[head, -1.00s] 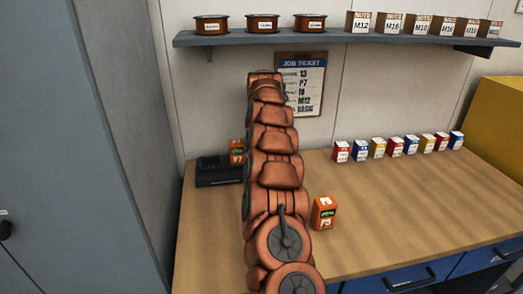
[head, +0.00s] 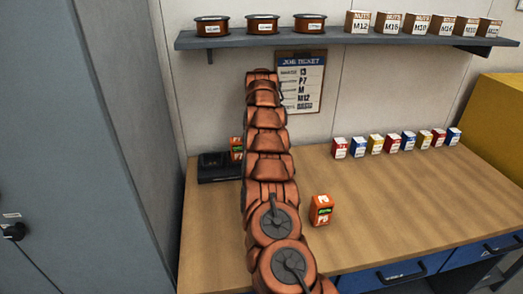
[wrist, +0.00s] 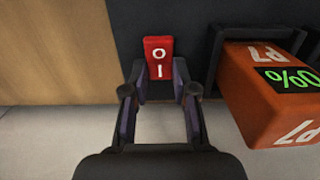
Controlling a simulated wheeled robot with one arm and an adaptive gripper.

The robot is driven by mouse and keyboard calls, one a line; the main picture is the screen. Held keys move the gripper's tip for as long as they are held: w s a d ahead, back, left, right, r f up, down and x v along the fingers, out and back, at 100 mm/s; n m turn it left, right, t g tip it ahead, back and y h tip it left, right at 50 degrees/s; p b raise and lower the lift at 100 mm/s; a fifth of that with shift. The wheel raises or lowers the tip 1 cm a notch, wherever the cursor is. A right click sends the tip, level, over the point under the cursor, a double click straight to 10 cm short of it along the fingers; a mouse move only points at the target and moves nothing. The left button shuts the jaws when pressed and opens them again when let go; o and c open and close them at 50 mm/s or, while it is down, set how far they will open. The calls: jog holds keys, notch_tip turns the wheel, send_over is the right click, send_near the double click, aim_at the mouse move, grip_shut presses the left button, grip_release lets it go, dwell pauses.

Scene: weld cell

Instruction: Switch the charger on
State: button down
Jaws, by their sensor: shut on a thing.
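The black charger (head: 211,168) sits at the back left of the bench, partly hidden behind my arm. In the wrist view its dark face (wrist: 190,20) carries a red rocker switch (wrist: 158,57) marked O and I. My gripper (wrist: 160,85) has its two fingers on either side of the switch's lower part and is shut on it. An orange battery (wrist: 265,95) labelled P7, with a green percent display, sits in the charger to the right of the switch. It also shows partly in the head view (head: 236,145). My gripper is hidden in the head view.
Another orange battery (head: 321,210) stands on the bench right of my arm. Several small coloured boxes (head: 391,143) line the back. A job ticket (head: 300,82) hangs under a shelf (head: 330,38) holding spools and nut boxes. A grey cabinet (head: 85,150) stands left. The bench's right side is clear.

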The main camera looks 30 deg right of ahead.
jog(key=c, duration=0.9)
grip_release()
jog(key=shift+f+b, duration=0.1)
jog(key=shift+b, duration=0.45)
jog(key=t+b, duration=0.1)
jog(key=b, duration=0.3)
jog(key=shift+s+h, duration=0.2)
jog(key=shift+h, duration=0.1)
jog(key=shift+s+a+t+b, duration=0.1)
jog(key=shift+t+b, duration=0.5)
jog(key=shift+b, duration=0.65)
jog(key=shift+s+a+r+t+h+b, duration=0.15)
jog(key=shift+t+h+b, duration=0.3)
jog(key=shift+b, duration=0.65)
jog(key=shift+s+r+t+h+b, duration=0.1)
jog(key=shift+s+t+h+b, duration=0.15)
jog(key=shift+t+b, duration=0.65)
